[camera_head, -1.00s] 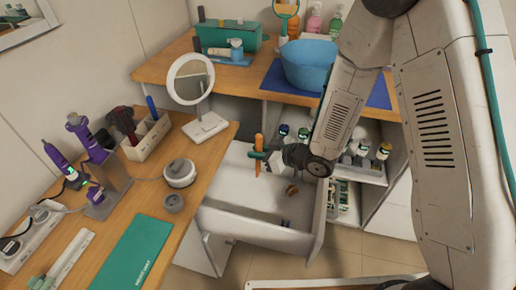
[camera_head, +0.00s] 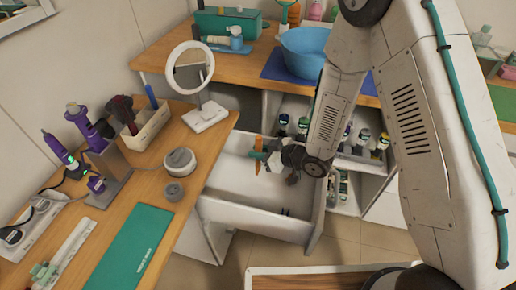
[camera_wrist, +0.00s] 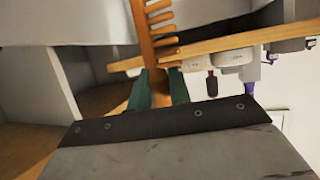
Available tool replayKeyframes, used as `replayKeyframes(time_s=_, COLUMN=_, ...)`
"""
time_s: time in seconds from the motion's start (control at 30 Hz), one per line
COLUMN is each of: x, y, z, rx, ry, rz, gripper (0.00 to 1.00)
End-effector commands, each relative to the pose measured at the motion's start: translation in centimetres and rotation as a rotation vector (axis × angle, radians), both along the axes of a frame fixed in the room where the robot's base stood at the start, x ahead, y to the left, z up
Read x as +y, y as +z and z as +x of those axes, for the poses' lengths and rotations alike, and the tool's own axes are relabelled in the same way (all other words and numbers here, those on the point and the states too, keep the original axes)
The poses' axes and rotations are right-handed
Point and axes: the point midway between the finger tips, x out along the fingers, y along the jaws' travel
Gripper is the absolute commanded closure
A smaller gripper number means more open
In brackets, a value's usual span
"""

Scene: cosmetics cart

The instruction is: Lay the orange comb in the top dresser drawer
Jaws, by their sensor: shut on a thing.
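The orange comb (camera_head: 258,144) is in my gripper (camera_head: 262,156), above the back part of an open white dresser drawer (camera_head: 238,213). In the wrist view the comb (camera_wrist: 148,30) stands between the two teal fingertips (camera_wrist: 160,88), with its teeth to the right. My gripper is shut on the comb. The comb's lower end is partly hidden by the fingers. The drawer is pulled out, and its floor is mostly bare.
A wooden counter (camera_head: 212,135) at the left holds a round mirror (camera_head: 188,68), a white holder and a teal mat (camera_head: 130,250). Behind, a wooden top bears a blue basin (camera_head: 303,52). Shelves with several bottles (camera_head: 363,137) stand right of the drawer.

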Motion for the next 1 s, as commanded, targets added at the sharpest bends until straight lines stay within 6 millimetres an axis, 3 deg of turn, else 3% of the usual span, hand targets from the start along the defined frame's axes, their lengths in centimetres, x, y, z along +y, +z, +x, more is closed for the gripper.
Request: replayKeyframes(time_s=1.0, x=0.0, y=-5.1, z=0.0, rx=0.000, ry=-0.001, rz=-0.001, gripper=1.00)
